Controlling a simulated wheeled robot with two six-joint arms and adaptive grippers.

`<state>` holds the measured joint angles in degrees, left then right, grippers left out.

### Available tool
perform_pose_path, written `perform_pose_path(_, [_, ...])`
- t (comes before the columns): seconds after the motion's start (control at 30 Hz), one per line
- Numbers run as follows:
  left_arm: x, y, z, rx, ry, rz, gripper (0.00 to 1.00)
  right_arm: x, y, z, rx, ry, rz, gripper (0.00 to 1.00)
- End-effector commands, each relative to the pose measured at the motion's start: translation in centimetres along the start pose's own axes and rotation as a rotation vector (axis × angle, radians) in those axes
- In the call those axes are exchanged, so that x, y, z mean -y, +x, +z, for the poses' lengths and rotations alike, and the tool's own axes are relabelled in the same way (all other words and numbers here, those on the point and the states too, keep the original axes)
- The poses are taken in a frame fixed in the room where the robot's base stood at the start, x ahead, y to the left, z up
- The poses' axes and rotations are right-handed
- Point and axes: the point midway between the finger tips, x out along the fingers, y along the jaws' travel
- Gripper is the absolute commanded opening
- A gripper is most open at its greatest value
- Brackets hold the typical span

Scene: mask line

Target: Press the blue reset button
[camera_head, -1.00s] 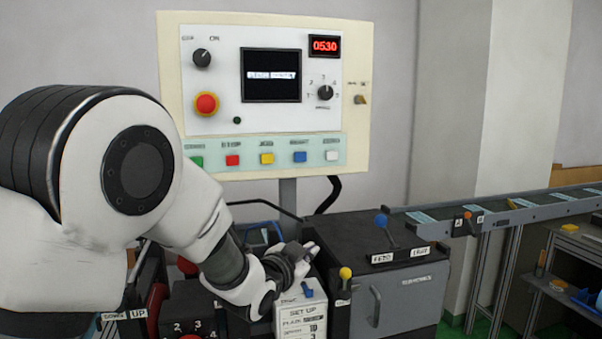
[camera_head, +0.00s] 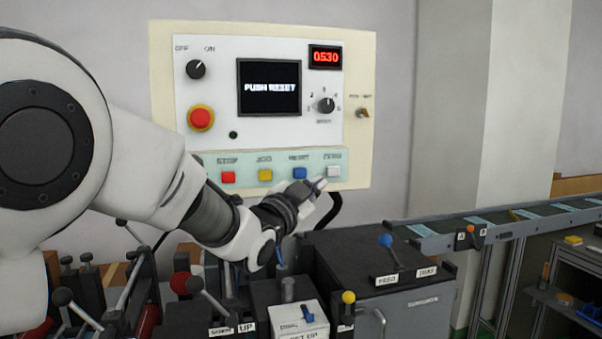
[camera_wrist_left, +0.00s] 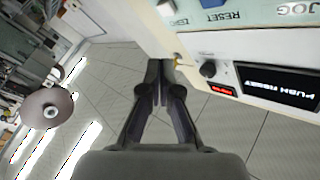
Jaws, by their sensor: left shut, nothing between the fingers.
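The blue reset button (camera_head: 299,173) sits in the lower strip of the control panel in the head view, between the yellow and white buttons. In the left wrist view the blue button (camera_wrist_left: 207,2) shows at the top edge, by the label RESET. My left gripper (camera_head: 321,185) is shut and empty. In the head view its tips appear just below and right of the blue button, near the white button. In the left wrist view the shut fingers (camera_wrist_left: 158,66) point toward the panel's edge. Whether they touch the panel cannot be told. My right gripper is not in view.
The control panel (camera_head: 355,120) has a screen (camera_head: 269,87) reading PUSH RESET, a red emergency knob (camera_head: 201,118), a red button (camera_head: 228,177), a yellow button (camera_head: 265,175) and a white button (camera_head: 334,171). Levers and a dark machine (camera_head: 350,262) stand below. A conveyor (camera_head: 500,226) runs right.

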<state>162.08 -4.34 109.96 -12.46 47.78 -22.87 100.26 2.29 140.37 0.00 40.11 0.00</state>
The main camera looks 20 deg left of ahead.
Motion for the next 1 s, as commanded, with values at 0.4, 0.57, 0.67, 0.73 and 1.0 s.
perform_pose_path(0.4, [3.2,4.2,3.0,0.002,-0.002,-0.001,0.0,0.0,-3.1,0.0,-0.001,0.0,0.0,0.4])
perform_pose_path(0.57, [3.8,5.2,3.7,0.001,0.0,0.0,0.0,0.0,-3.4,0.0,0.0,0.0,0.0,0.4])
perform_pose_path(0.67, [3.9,5.4,4.0,0.002,0.0,0.0,0.0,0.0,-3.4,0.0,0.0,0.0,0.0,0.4])
perform_pose_path(0.73, [4.0,5.4,4.1,0.002,0.0,0.0,0.0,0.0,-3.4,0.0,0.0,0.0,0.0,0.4])
perform_pose_path(1.0, [3.9,5.4,4.0,0.002,0.0,0.0,0.0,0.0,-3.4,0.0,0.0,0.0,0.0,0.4])
